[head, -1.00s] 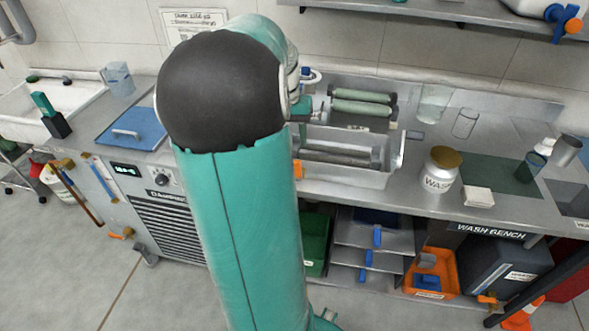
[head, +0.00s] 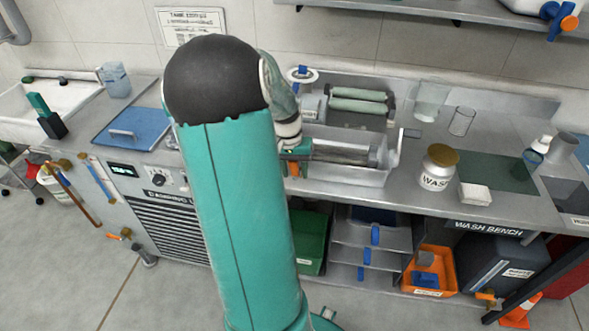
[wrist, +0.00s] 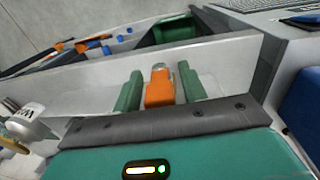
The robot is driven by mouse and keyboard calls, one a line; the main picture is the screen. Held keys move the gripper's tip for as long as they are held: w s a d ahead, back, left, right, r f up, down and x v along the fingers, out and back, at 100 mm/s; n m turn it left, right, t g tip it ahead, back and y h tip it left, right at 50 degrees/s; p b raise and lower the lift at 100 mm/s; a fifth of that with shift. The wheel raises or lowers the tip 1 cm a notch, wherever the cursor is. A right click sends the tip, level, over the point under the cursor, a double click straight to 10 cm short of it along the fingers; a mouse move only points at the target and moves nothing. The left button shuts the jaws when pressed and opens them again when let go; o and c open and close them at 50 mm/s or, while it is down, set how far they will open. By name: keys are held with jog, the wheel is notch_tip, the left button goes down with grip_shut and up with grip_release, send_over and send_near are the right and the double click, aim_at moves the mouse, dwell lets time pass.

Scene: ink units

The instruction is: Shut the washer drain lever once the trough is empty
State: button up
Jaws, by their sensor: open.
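The washer trough (head: 345,174) is a grey metal basin on the bench, right of my arm in the head view, with a dark roller (head: 340,152) along it. Its floor is mostly hidden, so I cannot tell whether liquid is in it. The orange drain lever (head: 293,169) shows at the trough's left end, partly hidden by my arm. In the wrist view the lever (wrist: 159,92) stands between the two green fingers of my gripper (wrist: 160,72). The gripper is open, with a gap on each side of the lever.
Two pale green rollers (head: 358,100) sit behind the trough. A white jar with a brown lid (head: 438,168) and a glass beaker (head: 461,121) stand to its right. A blue tray (head: 132,130) lies at left. Shelves and an orange bin (head: 430,272) are below the bench.

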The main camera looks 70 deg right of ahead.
grip_shut()
jog(key=shift+s+t, duration=0.2)
jog(key=shift+t, duration=0.6)
grip_release()
jog(key=shift+r, duration=0.1)
notch_tip(320, 180, up, 14)
jog(key=shift+s, duration=0.1)
dwell(0.5)
